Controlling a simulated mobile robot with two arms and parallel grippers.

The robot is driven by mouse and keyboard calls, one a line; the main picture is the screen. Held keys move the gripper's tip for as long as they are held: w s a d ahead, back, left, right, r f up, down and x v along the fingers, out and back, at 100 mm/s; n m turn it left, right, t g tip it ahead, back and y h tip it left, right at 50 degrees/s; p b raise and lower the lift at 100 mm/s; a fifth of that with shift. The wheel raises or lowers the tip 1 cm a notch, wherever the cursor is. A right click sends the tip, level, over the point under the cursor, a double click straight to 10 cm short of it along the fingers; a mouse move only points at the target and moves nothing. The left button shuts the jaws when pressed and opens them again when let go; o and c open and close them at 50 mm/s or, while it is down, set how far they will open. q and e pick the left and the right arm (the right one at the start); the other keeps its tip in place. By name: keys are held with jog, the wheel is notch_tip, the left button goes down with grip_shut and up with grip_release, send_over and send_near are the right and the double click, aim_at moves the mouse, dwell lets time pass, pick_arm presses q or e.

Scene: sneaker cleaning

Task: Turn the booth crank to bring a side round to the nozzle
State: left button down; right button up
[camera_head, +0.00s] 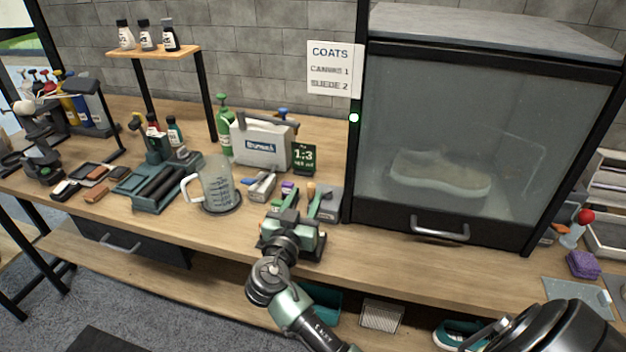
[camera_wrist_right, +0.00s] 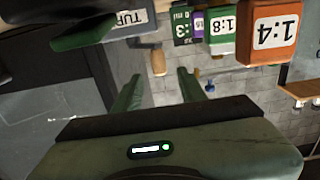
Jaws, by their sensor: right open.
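The booth (camera_head: 440,130) stands at the right of the bench, with a hazy glass front and a grey top. A pale sneaker (camera_head: 440,175) shows dimly inside it, lying lengthwise. A metal bar handle (camera_head: 440,229) is on the booth's lower front. My left gripper is not in view.
A red ball knob (camera_head: 586,216) and a purple block (camera_head: 583,264) are right of the booth. Ratio tags (camera_wrist_right: 274,30) show in the wrist view.

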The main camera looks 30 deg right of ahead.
aim_at(310, 188)
jog(key=p+x, duration=0.1)
jog(key=x, duration=0.4)
jog(key=shift+w+d, duration=0.1)
jog(key=shift+d, duration=0.05)
grip_shut()
